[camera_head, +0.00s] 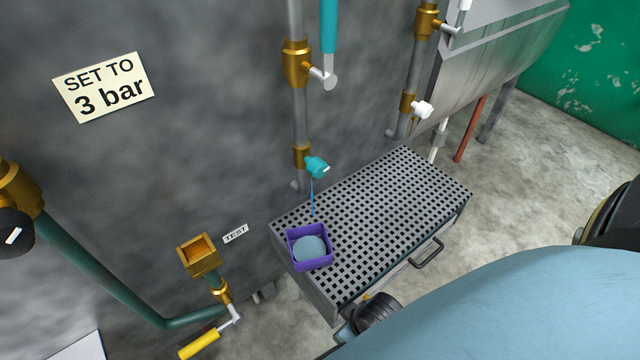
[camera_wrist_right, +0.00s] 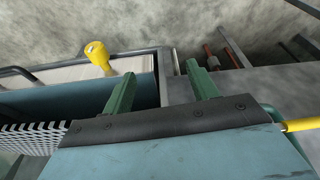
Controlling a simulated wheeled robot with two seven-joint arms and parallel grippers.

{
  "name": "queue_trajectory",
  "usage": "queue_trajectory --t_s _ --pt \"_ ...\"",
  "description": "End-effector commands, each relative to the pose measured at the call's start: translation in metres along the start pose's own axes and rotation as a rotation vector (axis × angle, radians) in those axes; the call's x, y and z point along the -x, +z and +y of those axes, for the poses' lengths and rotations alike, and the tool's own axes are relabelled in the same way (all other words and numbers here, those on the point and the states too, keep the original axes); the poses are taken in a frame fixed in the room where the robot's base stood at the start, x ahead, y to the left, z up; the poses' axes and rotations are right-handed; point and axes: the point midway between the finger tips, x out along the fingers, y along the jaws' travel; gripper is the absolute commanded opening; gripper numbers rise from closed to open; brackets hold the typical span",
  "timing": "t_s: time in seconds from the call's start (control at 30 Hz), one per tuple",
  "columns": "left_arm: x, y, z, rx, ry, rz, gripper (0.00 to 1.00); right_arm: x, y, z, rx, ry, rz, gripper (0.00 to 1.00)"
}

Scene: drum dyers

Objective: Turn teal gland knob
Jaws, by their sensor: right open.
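The teal gland knob (camera_head: 317,166) sticks out from a brass fitting low on the middle pipe, with a small white mark on its face. A thin blue line hangs below it, down toward a purple box (camera_head: 309,246) with a pale blue round surface inside. My right gripper shows in the right wrist view (camera_wrist_right: 161,82), with two green fingers apart and nothing between them. The knob is not visible in that wrist view. In the head view, a large blue arm part of mine fills the lower right, away from the knob. My left gripper is not in view.
The purple box stands on a perforated metal bench (camera_head: 400,190) below the pipe. A teal lever (camera_head: 328,40) hangs above the knob; a white knob (camera_head: 422,108) is on the right pipe. A yellow handle (camera_head: 199,343) is low left.

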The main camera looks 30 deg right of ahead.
Motion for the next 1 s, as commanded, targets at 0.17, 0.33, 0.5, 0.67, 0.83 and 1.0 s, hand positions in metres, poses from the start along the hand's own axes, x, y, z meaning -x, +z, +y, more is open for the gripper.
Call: queue_trajectory --t_s 0.17,0.33,0.5,0.67,0.83,1.0 --pt "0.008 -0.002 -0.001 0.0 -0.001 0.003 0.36 0.052 -0.039 0.007 -0.001 -0.013 0.131 0.59" --pt "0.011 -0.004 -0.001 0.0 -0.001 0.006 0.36 0.073 -0.075 0.019 -0.009 -0.042 0.369 0.59" --pt "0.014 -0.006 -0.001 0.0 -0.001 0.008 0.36 0.105 -0.111 0.038 -0.034 -0.054 0.643 0.59" --pt "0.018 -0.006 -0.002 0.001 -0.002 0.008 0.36 0.155 -0.142 0.067 -0.078 -0.038 0.943 0.59" --pt "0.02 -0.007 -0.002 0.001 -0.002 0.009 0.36 0.202 -0.157 0.094 -0.126 -0.002 1.182 0.59" --pt "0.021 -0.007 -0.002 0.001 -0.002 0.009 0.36 0.223 -0.163 0.107 -0.15 0.02 1.285 0.59"
